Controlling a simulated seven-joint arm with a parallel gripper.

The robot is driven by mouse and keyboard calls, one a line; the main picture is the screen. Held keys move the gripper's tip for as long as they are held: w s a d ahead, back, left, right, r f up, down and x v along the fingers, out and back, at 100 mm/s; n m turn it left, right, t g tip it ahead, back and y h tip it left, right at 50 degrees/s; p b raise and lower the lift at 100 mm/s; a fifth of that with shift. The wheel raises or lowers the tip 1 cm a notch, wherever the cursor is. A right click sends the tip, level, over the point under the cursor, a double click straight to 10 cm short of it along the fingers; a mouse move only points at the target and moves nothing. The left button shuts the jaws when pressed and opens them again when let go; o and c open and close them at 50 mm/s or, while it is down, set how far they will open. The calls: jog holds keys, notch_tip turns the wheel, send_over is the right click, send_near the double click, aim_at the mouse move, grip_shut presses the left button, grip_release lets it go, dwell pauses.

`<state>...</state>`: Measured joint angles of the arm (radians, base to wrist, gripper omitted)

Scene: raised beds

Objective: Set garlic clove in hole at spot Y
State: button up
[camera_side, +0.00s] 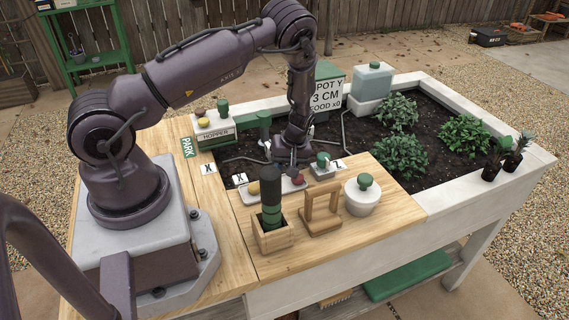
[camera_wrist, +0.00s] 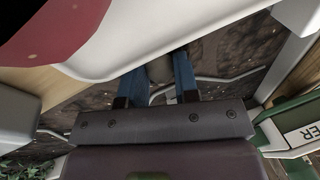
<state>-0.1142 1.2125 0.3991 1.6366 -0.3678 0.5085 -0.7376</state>
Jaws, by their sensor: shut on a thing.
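My gripper (camera_side: 291,165) points down over the near edge of the soil, beside the white tray on the wooden deck. In the wrist view its two blue fingers (camera_wrist: 168,70) close on a small pale greyish thing (camera_wrist: 159,70), which looks like the garlic clove; its far part is cut off by the white tray edge. The clove cannot be made out in the side view. I cannot see a hole at spot Y.
A green-handled tool in a wooden box (camera_side: 273,238), a wooden stand (camera_side: 321,222) and a lidded white pot (camera_side: 362,201) stand in front. Leafy plants (camera_side: 400,155) fill the right soil.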

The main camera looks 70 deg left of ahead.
dwell(0.3)
jog(key=o, duration=0.8)
jog(key=s+a+v, duration=0.1)
jog(key=s+v, duration=0.1)
jog(key=v, duration=0.9)
jog(key=shift+a+r, duration=0.25)
jog(key=shift+r, duration=0.4)
